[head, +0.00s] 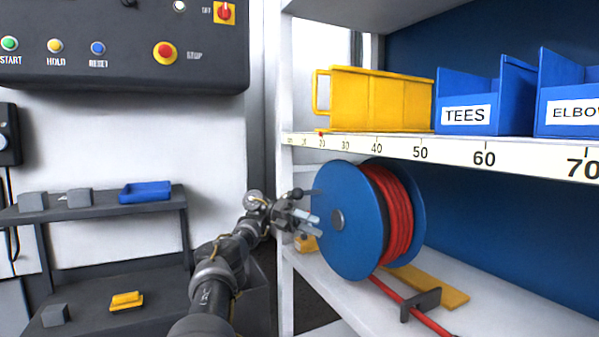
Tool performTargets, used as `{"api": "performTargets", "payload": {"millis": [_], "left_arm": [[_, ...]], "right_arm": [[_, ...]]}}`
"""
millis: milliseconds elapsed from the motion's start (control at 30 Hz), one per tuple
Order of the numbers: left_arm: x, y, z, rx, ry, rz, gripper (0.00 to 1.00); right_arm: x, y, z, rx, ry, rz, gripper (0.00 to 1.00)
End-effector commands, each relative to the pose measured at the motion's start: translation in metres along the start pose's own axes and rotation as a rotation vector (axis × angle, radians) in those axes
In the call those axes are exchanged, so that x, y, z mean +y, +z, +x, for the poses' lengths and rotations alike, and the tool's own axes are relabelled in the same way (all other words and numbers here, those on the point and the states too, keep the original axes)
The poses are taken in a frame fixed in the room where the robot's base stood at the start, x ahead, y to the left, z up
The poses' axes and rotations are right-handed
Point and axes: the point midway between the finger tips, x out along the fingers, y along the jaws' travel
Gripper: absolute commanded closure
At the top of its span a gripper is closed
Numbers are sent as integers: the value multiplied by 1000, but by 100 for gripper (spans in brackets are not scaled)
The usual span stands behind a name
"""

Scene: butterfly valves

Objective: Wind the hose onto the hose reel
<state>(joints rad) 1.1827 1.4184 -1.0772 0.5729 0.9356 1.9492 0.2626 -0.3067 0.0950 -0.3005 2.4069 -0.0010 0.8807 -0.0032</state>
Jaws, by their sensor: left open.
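A hose reel with blue side discs (345,225) stands on the white lower shelf. A red hose (397,215) is wound in several turns between the discs. Its free length (388,290) runs down from the reel and across the shelf to the lower right, passing a dark bracket (421,303). My left gripper (314,222) is open at the left face of the near disc, left of the grey hub. I cannot tell whether its fingers touch the disc or the crank. My right gripper is not in view.
A yellow plate (430,285) lies under the reel. Above, a shelf with a number scale (450,149) holds a yellow bin (380,98) and blue bins (468,100). A white post (286,300) stands close beside my left arm. Dark shelves (95,212) stand at left under a control panel (120,60).

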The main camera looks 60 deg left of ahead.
Motion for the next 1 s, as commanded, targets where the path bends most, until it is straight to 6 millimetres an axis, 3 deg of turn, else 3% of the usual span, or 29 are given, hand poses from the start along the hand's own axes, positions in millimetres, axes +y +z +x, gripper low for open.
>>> {"api": "performTargets", "payload": {"millis": [133,433,1000], "left_arm": [[-16,7,26,0,-80,19,45],[-56,12,15,-35,-130,34,45],[-62,11,13,-38,-139,35,45]], "right_arm": [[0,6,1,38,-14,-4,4],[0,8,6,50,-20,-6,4],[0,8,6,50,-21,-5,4]]}}
